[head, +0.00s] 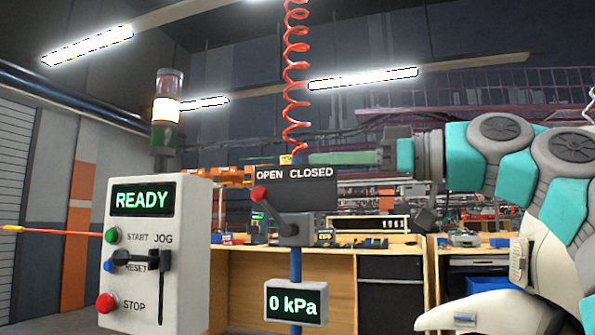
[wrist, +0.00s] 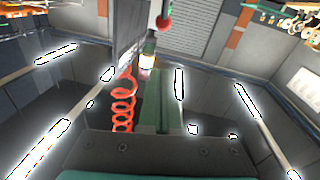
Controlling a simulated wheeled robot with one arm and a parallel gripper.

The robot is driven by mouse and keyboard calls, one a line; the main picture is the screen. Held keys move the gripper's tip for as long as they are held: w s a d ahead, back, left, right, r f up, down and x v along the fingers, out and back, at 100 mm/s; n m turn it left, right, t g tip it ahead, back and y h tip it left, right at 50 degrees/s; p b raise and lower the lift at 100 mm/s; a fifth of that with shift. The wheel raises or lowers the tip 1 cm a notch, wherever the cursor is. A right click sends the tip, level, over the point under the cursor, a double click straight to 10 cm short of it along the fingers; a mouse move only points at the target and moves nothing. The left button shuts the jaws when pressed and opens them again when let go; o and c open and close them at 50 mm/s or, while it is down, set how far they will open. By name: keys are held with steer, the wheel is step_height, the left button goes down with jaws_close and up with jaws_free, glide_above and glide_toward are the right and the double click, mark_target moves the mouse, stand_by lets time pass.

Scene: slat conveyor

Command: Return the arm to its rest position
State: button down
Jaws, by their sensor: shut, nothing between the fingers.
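My arm comes in from the right of the head view, with teal and grey links. My gripper (head: 312,158) is shut and empty, its green fingers pointing left at the top edge of the dark OPEN CLOSED sign (head: 325,193). In the wrist view the green fingers (wrist: 158,72) lie side by side, with nothing between them. I cannot tell whether they touch the sign. The valve lever below the sign has a red knob (head: 259,194) up at the left, on the OPEN side; a red knob also shows in the wrist view (wrist: 165,21).
A control box (head: 190,245) reading READY stands at left, with a lit stack light (head: 167,110) behind it. A gauge (head: 297,301) reads 0 kPa. A red coiled hose (head: 296,80) hangs above the sign and shows close beside the fingers in the wrist view. Workbenches (head: 340,285) stand behind.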

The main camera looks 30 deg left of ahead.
steer(key=d, duration=0.4)
steer(key=w+d+f+m+t+h, duration=0.1)
steer(key=d+f+m+h, duration=0.2)
steer(key=f, duration=0.8)
steer(key=d+f+m+t+h, duration=0.1)
steer(key=d+f+m+h, duration=0.3)
steer(key=f, duration=0.7)
steer(key=w+f+m+t+h, duration=0.1)
steer(key=f+m+t+h, duration=0.1)
steer(key=f+m, duration=0.6)
steer(key=s+d+f+m+g+h, duration=0.15)
steer(key=s+d+f, duration=0.35)
steer(key=f, duration=0.5)
steer(key=s+d+f+h, duration=0.3)
steer(key=d+f, duration=0.3)
steer(key=f, duration=0.3)
steer(key=s+d+f+m+g+h, duration=0.2)
steer(key=s+d+f+m+h, duration=0.2)
steer(key=s+d+f, duration=1)
steer(key=shift+s+d+f+h, duration=0.25)
steer(key=shift+s+d+h, duration=0.35)
steer(key=shift+d, duration=0.25)
